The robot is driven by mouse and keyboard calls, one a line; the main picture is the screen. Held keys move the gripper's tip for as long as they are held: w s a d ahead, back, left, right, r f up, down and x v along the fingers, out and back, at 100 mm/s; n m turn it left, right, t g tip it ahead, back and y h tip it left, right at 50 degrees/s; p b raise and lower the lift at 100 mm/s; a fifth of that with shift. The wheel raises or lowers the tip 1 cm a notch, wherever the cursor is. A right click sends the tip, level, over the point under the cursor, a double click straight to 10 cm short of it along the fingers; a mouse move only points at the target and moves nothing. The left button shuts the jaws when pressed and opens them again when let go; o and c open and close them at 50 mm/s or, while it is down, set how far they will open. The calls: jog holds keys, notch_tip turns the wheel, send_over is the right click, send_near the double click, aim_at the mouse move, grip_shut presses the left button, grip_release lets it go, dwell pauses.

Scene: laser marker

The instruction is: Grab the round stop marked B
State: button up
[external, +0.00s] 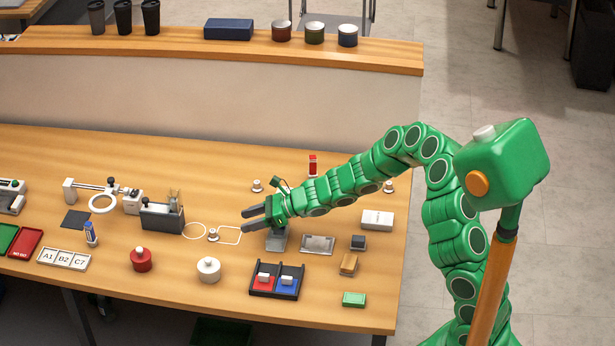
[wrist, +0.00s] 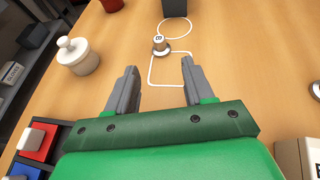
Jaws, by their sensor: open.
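The round stop (wrist: 160,45) is a small pale knob on a round metallic base, with a dark mark on its top that looks like a B. It stands between a white circle outline and a white square outline drawn on the table; the external view shows it too (external: 213,236). My gripper (external: 246,219) is open and empty, to the right of the stop. In the wrist view the stop sits just beyond my open fingers (wrist: 160,66), roughly in line with the gap between them and not touching either one.
A similar round stop (external: 257,186) stands behind and another (external: 388,187) far right. A white lidded jar (external: 208,270) and red jar (external: 141,260) stand in front. A grey box (external: 162,218) is left of the stop. A tray with red and blue compartments (external: 276,292) lies nearer the front edge.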

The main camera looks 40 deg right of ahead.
aim_at(213, 230)
jog(key=shift+x, duration=5.3)
jog(key=c, duration=0.9)
jog(key=shift+r, duration=0.1)
grip_shut()
jog(key=shift+r, duration=0.2)
notch_tip(213, 230, up, 3)
jog(key=shift+s, duration=0.15)
jog(key=s+d+r, duration=0.5)
jog(key=s+r, duration=0.4)
jog(key=s, duration=0.3)
jog(key=shift+s+r, duration=0.25)
jog(key=shift+s, duration=0.15)
